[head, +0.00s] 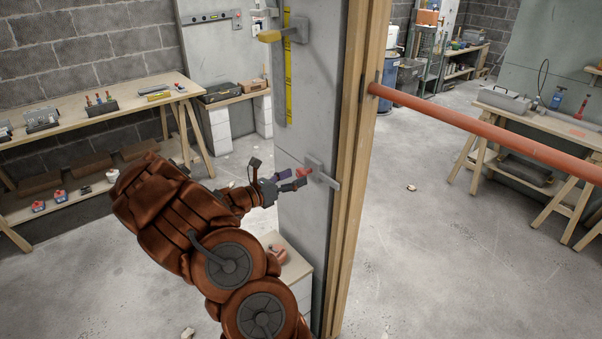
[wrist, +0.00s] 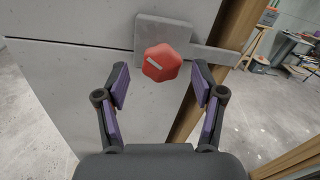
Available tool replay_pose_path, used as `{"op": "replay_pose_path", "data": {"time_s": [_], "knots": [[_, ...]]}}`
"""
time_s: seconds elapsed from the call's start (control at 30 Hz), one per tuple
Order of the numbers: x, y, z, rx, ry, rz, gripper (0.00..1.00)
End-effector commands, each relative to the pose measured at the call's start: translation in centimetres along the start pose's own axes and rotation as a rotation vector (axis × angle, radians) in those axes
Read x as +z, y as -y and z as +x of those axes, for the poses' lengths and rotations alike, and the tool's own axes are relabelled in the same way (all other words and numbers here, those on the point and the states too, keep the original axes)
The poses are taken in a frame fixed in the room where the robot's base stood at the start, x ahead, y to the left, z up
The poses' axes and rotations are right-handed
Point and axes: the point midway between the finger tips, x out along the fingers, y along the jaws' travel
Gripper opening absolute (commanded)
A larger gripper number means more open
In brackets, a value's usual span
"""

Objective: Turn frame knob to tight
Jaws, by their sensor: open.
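The frame knob is a red, lobed knob (wrist: 162,63) with a pale mark on its face, mounted on a grey plate (wrist: 163,31) with a bar reaching right over the wooden frame. In the head view the knob (head: 303,172) shows small at the grey panel's edge. My gripper (wrist: 162,84) is open, with its purple-padded fingers on either side of the knob and apart from it in the wrist view. In the head view my gripper (head: 290,181) is close to the knob at its left. I cannot tell whether the tips reach past the knob's face.
The wooden frame (head: 358,150) stands right of the grey panel (head: 311,100). An orange pipe (head: 480,130) runs from it to the right. A yellow-handled fitting (head: 270,36) is higher on the panel. A workbench (head: 90,112) stands left; open floor (head: 420,260) lies right.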

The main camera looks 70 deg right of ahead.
Motion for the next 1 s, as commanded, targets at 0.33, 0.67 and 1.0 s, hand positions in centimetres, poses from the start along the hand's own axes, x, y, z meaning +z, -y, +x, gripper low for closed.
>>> {"op": "replay_pose_path", "data": {"time_s": [0.33,0.67,1.0], "knots": [[0.1,0.1,2.9,-0.001,0.0,0.0,0.68],[0.0,0.1,3.1,-0.002,0.0,0.0,0.68],[0.0,0.1,3.1,-0.002,0.0,-0.001,0.35]]}}
